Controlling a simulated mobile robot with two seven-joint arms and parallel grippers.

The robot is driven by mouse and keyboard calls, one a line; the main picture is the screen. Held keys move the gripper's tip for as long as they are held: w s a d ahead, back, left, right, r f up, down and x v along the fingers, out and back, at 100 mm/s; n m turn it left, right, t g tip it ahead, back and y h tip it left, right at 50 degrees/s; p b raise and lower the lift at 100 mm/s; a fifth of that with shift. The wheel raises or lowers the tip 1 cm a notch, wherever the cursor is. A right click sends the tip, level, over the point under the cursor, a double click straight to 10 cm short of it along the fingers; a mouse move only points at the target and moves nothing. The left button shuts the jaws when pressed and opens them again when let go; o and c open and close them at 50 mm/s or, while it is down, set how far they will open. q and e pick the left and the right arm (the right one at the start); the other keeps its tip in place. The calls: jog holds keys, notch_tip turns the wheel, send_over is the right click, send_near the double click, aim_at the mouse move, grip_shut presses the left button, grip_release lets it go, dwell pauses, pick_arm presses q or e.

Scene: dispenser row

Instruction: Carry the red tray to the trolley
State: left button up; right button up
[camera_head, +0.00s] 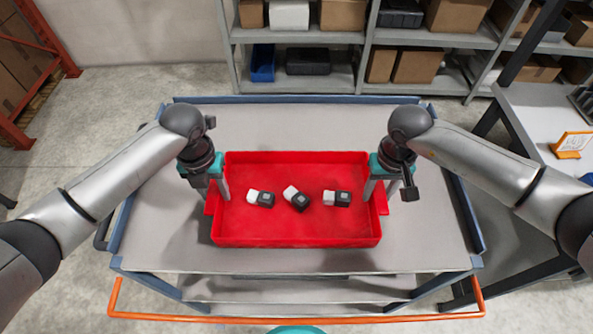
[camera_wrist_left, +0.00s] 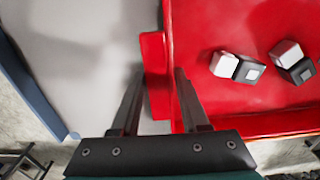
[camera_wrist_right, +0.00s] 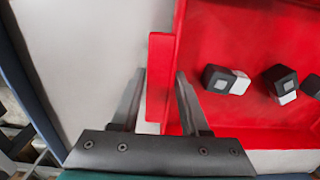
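The red tray (camera_head: 295,232) sits on the grey top of the trolley (camera_head: 290,115), towards its near side. Several small white-and-black blocks (camera_head: 296,197) lie in a row inside it. My left gripper (camera_head: 217,192) points down at the tray's left side. In the left wrist view its open fingers (camera_wrist_left: 160,92) stand on either side of the left handle (camera_wrist_left: 155,58) and side wall. My right gripper (camera_head: 381,190) is at the right side. In the right wrist view its open fingers (camera_wrist_right: 160,92) stand on either side of the right handle (camera_wrist_right: 159,60). I cannot tell whether any finger touches the tray.
The trolley has a blue raised edge and an orange push bar (camera_head: 300,318) at the near side. A grey shelf (camera_head: 345,85) with boxes stands behind. A table (camera_head: 545,125) with an orange-framed sign (camera_head: 573,145) is at right. The trolley top beyond the tray is clear.

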pick_arm(q)
jog(key=o, duration=0.3)
pick_arm(e)
jog(key=o, duration=0.3)
jog(key=shift+r, duration=0.2)
pick_arm(q)
notch_tip(320, 180, up, 12)
pick_arm(e)
notch_tip(320, 180, up, 12)
dwell(0.3)
jog(key=shift+f, duration=0.15)
pick_arm(q)
jog(key=shift+s, duration=0.1)
pick_arm(e)
jog(key=shift+s, duration=0.1)
